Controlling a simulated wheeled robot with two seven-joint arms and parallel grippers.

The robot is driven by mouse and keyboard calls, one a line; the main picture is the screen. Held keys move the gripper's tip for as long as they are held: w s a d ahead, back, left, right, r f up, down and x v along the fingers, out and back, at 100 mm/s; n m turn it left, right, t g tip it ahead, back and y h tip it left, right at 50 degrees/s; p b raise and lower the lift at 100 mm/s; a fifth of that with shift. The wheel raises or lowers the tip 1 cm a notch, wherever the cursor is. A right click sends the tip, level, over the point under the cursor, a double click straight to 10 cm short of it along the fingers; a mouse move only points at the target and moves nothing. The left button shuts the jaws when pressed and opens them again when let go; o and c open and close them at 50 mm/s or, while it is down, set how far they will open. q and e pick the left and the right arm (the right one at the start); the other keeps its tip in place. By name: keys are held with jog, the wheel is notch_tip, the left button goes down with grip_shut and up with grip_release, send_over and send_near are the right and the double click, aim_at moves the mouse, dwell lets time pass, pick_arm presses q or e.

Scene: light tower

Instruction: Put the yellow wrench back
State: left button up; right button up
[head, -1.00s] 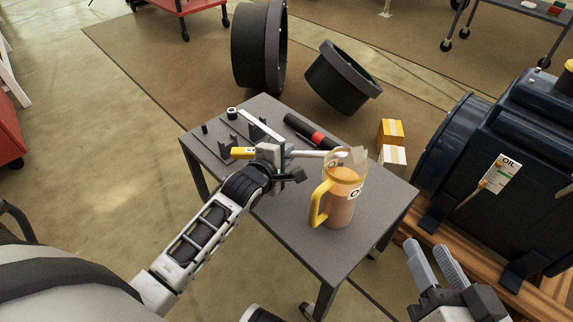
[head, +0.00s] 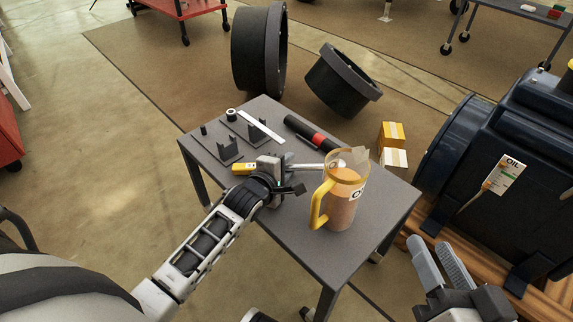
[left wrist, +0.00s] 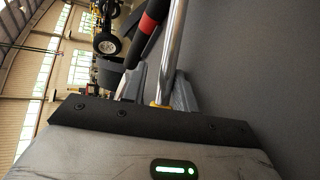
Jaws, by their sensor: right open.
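The yellow wrench has a yellow handle (head: 245,169) and a long silver shaft (head: 305,166); it lies roughly crosswise over the grey table. My left gripper (head: 272,168) is shut on it, with the handle sticking out to the left and the shaft to the right. The shaft runs between the fingers in the left wrist view (left wrist: 173,50). Its far end overlaps the top of the jug; I cannot tell whether they touch. Dark upright brackets (head: 229,151) stand on the table beyond the gripper. My right gripper (head: 436,246) is open and empty, right of the table.
A jug with a yellow handle (head: 343,205) stands on the table (head: 300,240) close by the shaft. A black tool with a red band (head: 318,141) lies behind it. Small boxes (head: 394,157) and a dark machine (head: 490,150) are to the right. The front tabletop is clear.

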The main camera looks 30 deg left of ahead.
pick_arm(q)
jog(key=shift+o, duration=0.4)
pick_arm(e)
jog(key=shift+r, duration=0.1)
pick_arm(q)
jog(key=shift+r, duration=0.25)
jog(key=shift+s+r+p, duration=0.8)
jog(key=shift+s, duration=0.1)
jog(key=p+v, duration=0.3)
jog(key=v, duration=0.5)
jog(key=shift+s+r, duration=0.15)
jog(key=shift+s, duration=0.1)
jog(key=shift+s+r, duration=0.2)
jog(key=shift+s, duration=0.5)
pick_arm(e)
jog(key=shift+s+d+f+n+g+h, duration=0.25)
jog(key=shift+d+f+n+g+h, duration=0.35)
jog(key=shift+d+f+n+h, duration=0.25)
jog(key=shift+a, duration=0.1)
jog(key=shift+r, duration=0.1)
